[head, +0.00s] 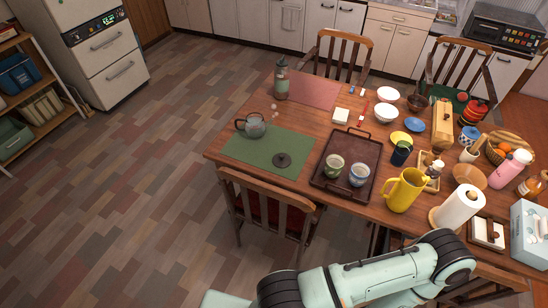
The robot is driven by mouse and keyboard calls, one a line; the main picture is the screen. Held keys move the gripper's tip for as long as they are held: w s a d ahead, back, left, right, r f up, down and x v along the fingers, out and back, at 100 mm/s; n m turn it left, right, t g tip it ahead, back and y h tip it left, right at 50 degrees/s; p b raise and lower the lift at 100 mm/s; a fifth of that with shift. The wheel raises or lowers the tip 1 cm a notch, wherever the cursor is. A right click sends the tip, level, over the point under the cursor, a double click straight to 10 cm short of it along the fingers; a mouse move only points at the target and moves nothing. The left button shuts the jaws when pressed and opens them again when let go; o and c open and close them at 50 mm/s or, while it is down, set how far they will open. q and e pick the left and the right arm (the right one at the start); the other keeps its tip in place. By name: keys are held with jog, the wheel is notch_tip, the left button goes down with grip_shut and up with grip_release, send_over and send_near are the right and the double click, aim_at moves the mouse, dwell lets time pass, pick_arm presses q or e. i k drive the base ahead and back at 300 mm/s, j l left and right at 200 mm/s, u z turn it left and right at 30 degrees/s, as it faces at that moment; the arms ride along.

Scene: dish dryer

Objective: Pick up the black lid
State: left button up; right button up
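The black lid (282,160) lies flat on a green placemat (252,148) near the table's front left edge, with its small knob up. A grey teapot (255,126) without a visible lid stands on the same mat, just behind and left of the black lid. Nothing covers the lid. A pale green arm of mine crosses the bottom of the head view, in front of the table. Neither gripper shows, so I cannot see whether they hold anything.
A dark tray (328,179) with two cups sits right of the lid. A yellow pitcher (405,190) and paper towel roll (459,207) stand further right. A wooden chair (268,205) is pushed against the table's front edge below the lid. Floor at left is clear.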

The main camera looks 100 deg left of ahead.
aim_at(282, 160)
jog(key=u, duration=1.8)
